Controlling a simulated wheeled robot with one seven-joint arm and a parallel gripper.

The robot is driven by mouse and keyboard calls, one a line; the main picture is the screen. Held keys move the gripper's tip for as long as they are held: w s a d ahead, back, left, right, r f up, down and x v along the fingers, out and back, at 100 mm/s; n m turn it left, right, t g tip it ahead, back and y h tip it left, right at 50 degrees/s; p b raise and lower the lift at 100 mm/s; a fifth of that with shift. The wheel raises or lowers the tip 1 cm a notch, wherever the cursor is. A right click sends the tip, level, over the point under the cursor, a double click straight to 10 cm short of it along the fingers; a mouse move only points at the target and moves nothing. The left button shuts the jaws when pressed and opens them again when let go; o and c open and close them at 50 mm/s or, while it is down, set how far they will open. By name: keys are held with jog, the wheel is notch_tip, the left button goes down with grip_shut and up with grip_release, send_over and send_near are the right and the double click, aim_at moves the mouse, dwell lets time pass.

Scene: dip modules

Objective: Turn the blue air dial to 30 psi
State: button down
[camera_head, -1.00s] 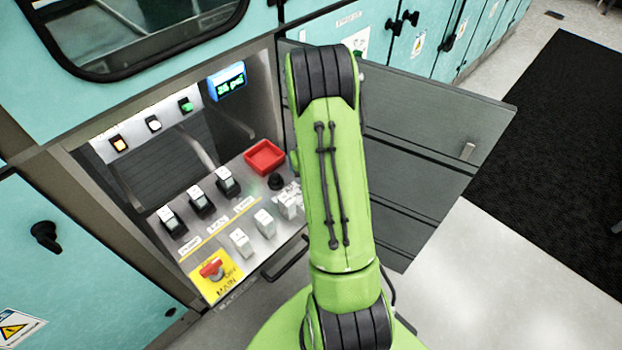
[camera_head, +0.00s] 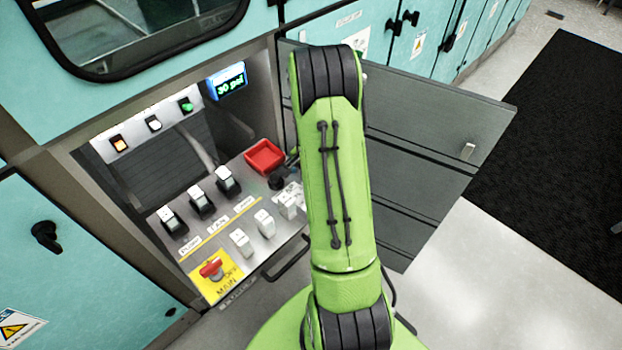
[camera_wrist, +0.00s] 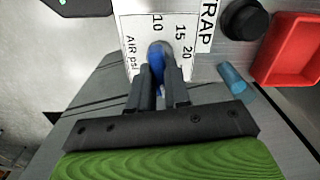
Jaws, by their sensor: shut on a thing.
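The blue air dial (camera_wrist: 156,60) shows in the wrist view on a white scale plate (camera_wrist: 133,27) marked "AIR psi" with the numbers 10, 15 and 20. My gripper (camera_wrist: 161,76) is shut on the dial, one finger on each side. The fingers cover part of the dial, so its pointer is hard to read. My arm hides the dial and the gripper in that view.
A red tray (camera_head: 264,157) and a black knob (camera_head: 277,181) sit close to the dial. A blue cylinder (camera_wrist: 235,82) lies beside the gripper in the wrist view. Several switches and a red main switch (camera_head: 211,269) are on the panel. An open grey door (camera_head: 430,150) stands at the right.

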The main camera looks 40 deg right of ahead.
jog(key=shift+m, duration=0.9)
jog(key=c, duration=1.1)
grip_release()
notch_tip(320, 180, up, 16)
jog(key=p, duration=0.4)
jog(key=shift+f, duration=0.1)
